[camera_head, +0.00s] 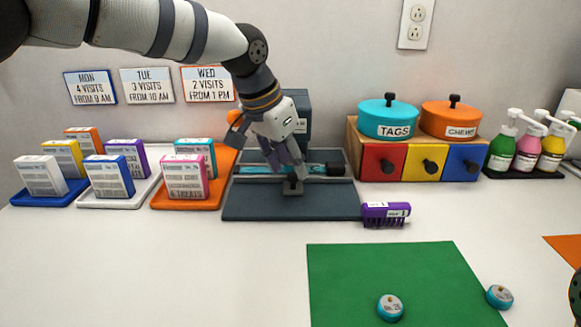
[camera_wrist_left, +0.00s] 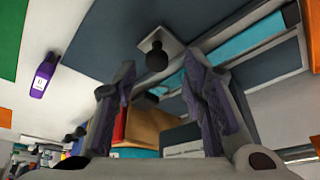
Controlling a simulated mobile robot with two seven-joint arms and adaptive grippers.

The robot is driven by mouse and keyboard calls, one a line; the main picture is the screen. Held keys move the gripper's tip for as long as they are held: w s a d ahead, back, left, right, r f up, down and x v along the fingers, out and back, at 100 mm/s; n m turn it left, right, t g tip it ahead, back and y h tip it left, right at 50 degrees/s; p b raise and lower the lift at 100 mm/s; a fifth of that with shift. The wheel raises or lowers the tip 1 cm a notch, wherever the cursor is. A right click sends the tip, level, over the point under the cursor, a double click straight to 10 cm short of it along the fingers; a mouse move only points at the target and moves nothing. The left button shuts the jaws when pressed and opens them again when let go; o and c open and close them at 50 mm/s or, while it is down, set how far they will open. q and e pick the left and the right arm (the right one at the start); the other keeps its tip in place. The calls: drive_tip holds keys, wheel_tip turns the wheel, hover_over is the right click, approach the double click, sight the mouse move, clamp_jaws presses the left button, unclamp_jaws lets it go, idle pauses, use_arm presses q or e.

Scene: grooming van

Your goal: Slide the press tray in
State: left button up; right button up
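The press (camera_head: 298,112) is a dark blue-grey machine at the back middle, with a flat base (camera_head: 250,205) in front. The press tray (camera_head: 292,190) shows as a small grey plate with a black knob, lying over the base; it also shows in the left wrist view (camera_wrist_left: 174,44), knob upright. Teal strips lie beside it. My left gripper (camera_head: 297,172) comes down from above, just behind the knob. In the left wrist view its fingers (camera_wrist_left: 158,85) are apart with nothing between them, and the knob lies beyond the tips.
A purple labelled item (camera_head: 385,214) lies right of the base. Coloured drawers (camera_head: 421,162) with two pots stand at the right, boxes on trays (camera_head: 90,200) at the left. A green mat (camera_head: 400,275) with small teal tins is in front. The front left table is clear.

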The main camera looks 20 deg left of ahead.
use_arm(q)
drive_tip(key=v, duration=1)
drive_tip(key=shift+r, duration=0.15)
